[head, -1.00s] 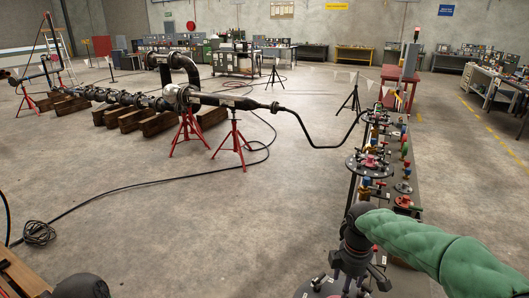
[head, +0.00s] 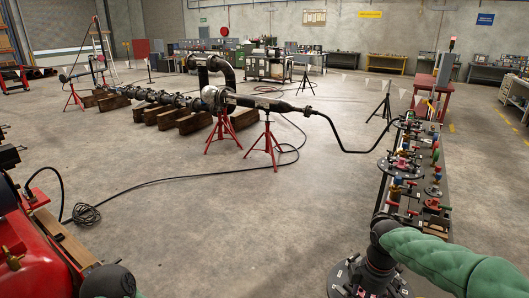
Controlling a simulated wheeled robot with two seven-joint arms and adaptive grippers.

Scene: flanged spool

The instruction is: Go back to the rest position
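The flanged spool, a long black pipe run (head: 160,98) with an upright bend, rests on wooden blocks and red stands at the back left of the head view. My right gripper (head: 372,285) hangs at the bottom right, below my green-sleeved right arm. It is over or at a dark round flange plate (head: 340,276) with small fittings; whether it touches the plate is unclear. Its fingers are dark and partly hidden, so I cannot tell if it holds anything. A dark rounded piece of my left arm shows at the bottom left; the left gripper is out of view.
A narrow bench (head: 443,185) with valves and flange plates runs along the right. A red machine (head: 32,262) stands close at the lower left, beside a wooden plank (head: 65,240). A black cable (head: 135,183) lies across the floor. The middle floor is clear.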

